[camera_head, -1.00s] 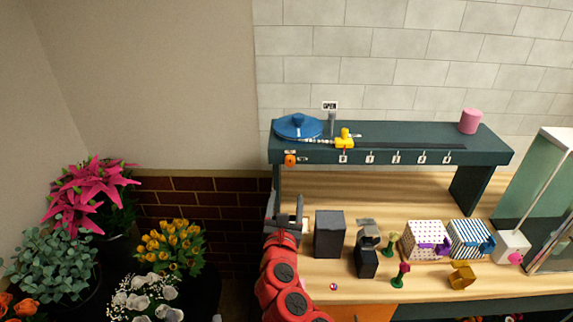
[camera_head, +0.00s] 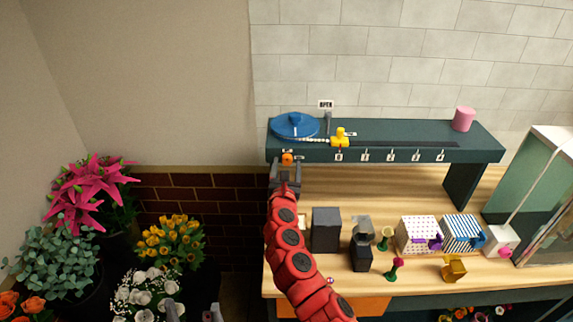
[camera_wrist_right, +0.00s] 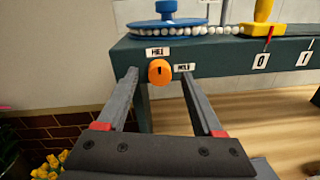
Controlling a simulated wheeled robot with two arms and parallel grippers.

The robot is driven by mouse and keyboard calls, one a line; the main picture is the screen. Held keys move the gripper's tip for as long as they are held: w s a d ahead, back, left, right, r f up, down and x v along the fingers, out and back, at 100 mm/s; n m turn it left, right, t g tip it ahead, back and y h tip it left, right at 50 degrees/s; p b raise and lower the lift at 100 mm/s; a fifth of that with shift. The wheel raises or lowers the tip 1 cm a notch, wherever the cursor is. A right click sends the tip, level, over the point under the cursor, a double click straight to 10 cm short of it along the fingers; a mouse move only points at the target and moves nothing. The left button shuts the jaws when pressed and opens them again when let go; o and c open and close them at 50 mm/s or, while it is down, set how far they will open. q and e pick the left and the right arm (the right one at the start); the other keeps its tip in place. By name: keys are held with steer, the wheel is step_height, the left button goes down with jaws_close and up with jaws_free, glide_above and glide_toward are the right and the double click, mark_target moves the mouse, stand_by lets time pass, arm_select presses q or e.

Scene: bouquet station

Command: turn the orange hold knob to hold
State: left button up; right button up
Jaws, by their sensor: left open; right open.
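The orange hold knob (camera_head: 287,158) is on the left front face of the dark green shelf. In the right wrist view the knob (camera_wrist_right: 160,73) sits between a small-lettered label (camera_wrist_right: 157,52) above it and a label reading HOLD (camera_wrist_right: 184,67) at its right. Its short dark mark looks near upright. My right gripper (camera_head: 286,168) is open just in front of the knob; its fingers (camera_wrist_right: 159,75) appear either side of it, with visible gaps. My left gripper (camera_head: 190,313) shows only its fingertips at the bottom edge, open and away from the shelf.
The shelf (camera_head: 400,155) carries a blue disc (camera_head: 295,126), a yellow slider (camera_head: 340,138) with a bead string, and a pink cylinder (camera_head: 463,119). Below, a dark grey box (camera_head: 326,230) and patterned boxes (camera_head: 418,236) stand on the wooden bench. Potted flowers (camera_head: 170,240) fill the left.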

steer(key=shift+w, duration=0.3)
jaws_close()
stand_by(0.3)
